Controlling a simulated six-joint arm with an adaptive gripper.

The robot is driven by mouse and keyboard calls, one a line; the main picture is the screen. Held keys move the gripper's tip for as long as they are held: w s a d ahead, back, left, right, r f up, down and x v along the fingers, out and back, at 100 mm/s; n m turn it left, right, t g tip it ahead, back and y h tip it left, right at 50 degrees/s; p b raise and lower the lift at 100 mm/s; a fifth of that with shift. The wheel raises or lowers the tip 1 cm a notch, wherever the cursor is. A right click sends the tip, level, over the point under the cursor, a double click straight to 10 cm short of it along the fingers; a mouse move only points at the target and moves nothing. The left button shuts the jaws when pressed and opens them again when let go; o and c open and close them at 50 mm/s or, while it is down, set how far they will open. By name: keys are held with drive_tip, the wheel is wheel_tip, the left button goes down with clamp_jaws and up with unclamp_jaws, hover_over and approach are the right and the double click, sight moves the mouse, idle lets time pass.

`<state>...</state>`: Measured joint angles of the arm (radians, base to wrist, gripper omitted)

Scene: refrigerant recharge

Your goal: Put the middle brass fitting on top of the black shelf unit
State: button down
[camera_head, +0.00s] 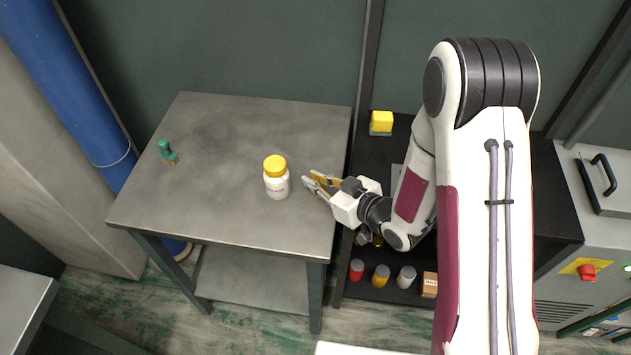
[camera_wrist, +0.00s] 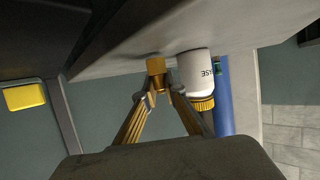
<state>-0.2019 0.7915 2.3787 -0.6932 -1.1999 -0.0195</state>
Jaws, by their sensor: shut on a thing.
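My gripper (camera_head: 308,181) reaches left over the right edge of the grey metal table. In the wrist view my gripper (camera_wrist: 160,93) is shut on a small brass fitting (camera_wrist: 156,66), held at the fingertips. In the head view the fingers mostly hide the fitting, and I cannot tell whether it touches the tabletop. The black shelf unit (camera_head: 367,157) stands right of the table, with my arm across it and hiding much of its top. No other brass fitting is clearly made out; brass-coloured pieces on the shelf below my wrist are partly hidden.
A white jar with a yellow lid (camera_head: 276,181) stands on the table (camera_head: 225,210), just left of my gripper. A green-topped item (camera_head: 167,152) is farther left.

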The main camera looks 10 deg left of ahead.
drive_tip(key=shift+r, duration=4.6)
drive_tip(key=shift+r, duration=0.1)
drive_tip(key=shift+r, duration=2.45)
drive_tip(key=w+d+m+t+h, duration=0.2)
drive_tip(key=w+d+m+h, duration=0.1)
drive_tip(key=w+d, duration=0.8)
drive_tip(key=w+d+m+t+h, duration=0.25)
drive_tip(key=w+d, duration=0.45)
drive_tip(key=d, duration=0.8)
drive_tip(key=w+d+m+h, duration=0.3)
drive_tip(key=d+m+h, duration=0.2)
drive_tip(key=d, duration=2.3)
wheel_tip(320, 180, down, 7)
drive_tip(key=shift+d+t, duration=0.3)
drive_tip(key=shift+t, duration=0.15)
